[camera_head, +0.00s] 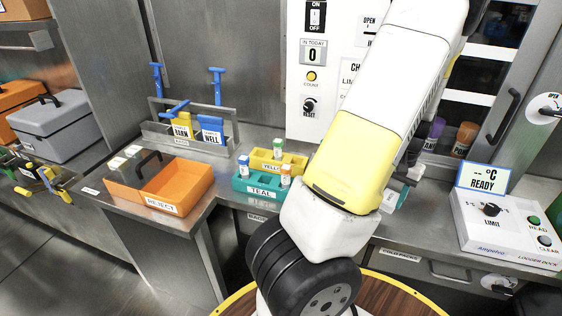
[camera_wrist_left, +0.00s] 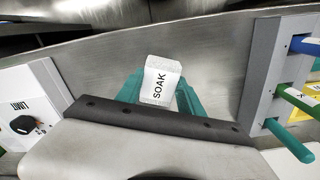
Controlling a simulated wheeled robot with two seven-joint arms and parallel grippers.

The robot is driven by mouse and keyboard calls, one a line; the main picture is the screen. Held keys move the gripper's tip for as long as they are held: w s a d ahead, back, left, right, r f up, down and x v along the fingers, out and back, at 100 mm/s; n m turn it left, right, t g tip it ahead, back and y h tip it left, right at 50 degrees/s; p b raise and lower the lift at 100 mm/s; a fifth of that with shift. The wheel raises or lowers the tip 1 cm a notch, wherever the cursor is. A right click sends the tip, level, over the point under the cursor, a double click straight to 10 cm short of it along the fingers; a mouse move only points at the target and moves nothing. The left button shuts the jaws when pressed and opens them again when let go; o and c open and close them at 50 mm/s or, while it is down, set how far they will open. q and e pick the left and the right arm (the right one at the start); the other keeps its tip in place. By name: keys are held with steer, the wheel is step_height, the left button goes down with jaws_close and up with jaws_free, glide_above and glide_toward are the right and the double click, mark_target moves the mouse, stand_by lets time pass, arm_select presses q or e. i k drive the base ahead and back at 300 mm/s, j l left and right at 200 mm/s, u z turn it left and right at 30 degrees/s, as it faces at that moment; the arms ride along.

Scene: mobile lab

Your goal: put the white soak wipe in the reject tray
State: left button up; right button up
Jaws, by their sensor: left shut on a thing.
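The white soak wipe (camera_wrist_left: 161,70), a small packet marked SOAK, is between the teal fingers of my left gripper (camera_wrist_left: 160,95) in the left wrist view. The gripper is shut on it. In the head view my left arm crosses the right of centre, and its links hide most of the gripper and the wipe. The orange reject tray (camera_head: 128,194) sits at the left end of the bench, marked REJECT, with a dark handle. The wipe is apart from the tray. My right gripper is not in view.
A teal rack (camera_head: 240,186) and a yellow rack (camera_head: 262,155) with small vials stand right of the tray. A grey holder (camera_head: 155,133) with blue-handled tools is behind it. A white logger dock (camera_head: 490,230) stands far right. Grey case (camera_head: 55,125) at left.

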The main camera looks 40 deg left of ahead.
mark_target(181, 191)
steer(key=k+j+z, duration=0.15)
steer(key=z, duration=0.2)
steer(key=k+z, duration=0.75)
steer(key=k+j+u, duration=0.25)
steer(key=k, duration=0.2)
steer(key=u, duration=0.4)
steer(key=k+j+u, duration=0.1)
steer(key=u, duration=0.35)
steer(key=j+u, duration=0.15)
steer(key=u, duration=0.25)
steer(key=k+j+u, duration=0.1)
steer(key=u, duration=0.3)
steer(key=i, duration=0.45)
